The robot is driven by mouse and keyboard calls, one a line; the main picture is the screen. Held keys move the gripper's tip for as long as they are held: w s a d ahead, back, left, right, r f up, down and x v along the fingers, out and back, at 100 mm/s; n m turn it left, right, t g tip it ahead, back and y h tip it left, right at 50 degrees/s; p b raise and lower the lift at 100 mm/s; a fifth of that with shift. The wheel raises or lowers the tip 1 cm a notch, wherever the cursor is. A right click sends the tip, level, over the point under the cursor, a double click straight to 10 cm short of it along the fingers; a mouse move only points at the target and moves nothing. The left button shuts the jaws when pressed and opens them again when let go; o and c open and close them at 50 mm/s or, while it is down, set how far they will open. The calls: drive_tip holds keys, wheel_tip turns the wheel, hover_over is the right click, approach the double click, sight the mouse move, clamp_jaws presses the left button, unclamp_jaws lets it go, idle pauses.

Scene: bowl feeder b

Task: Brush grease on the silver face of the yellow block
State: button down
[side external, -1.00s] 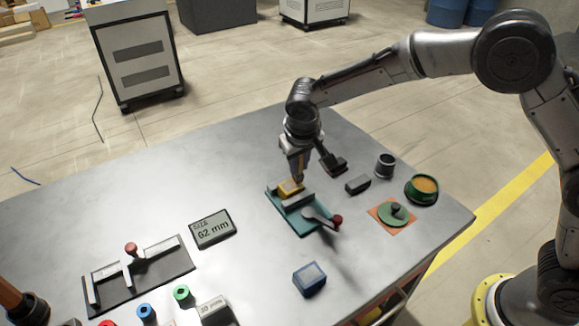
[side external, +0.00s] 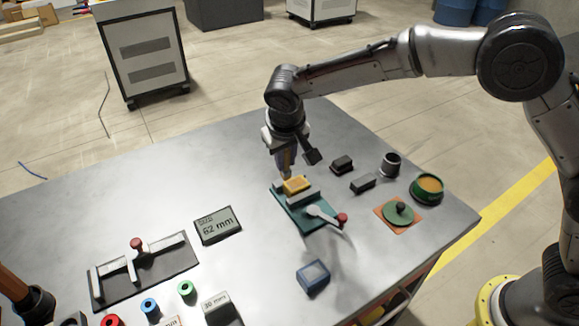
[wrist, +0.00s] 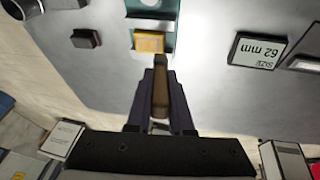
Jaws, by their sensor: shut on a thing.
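The yellow block (side external: 297,185) sits in a green vise (side external: 307,217) with a grey jaw and a red-knobbed lever. The block also shows in the wrist view (wrist: 149,42), just beyond the fingertips; I cannot make out its silver face. My gripper (side external: 286,168) is low over the table at the far left side of the block. In the wrist view it is shut on a brown brush (wrist: 159,92), whose end points toward the block. I cannot tell whether the brush touches the block. The bristles are not clearly seen.
An open green tub of orange grease (side external: 429,187) and its green lid (side external: 400,212) stand at the right. A dark cup (side external: 390,164) and dark blocks (side external: 362,184) lie nearby. A 62 mm display (side external: 217,226) stands left of the vise; bare table lies between.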

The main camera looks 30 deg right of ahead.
drive_tip(key=shift+r, duration=2.6)
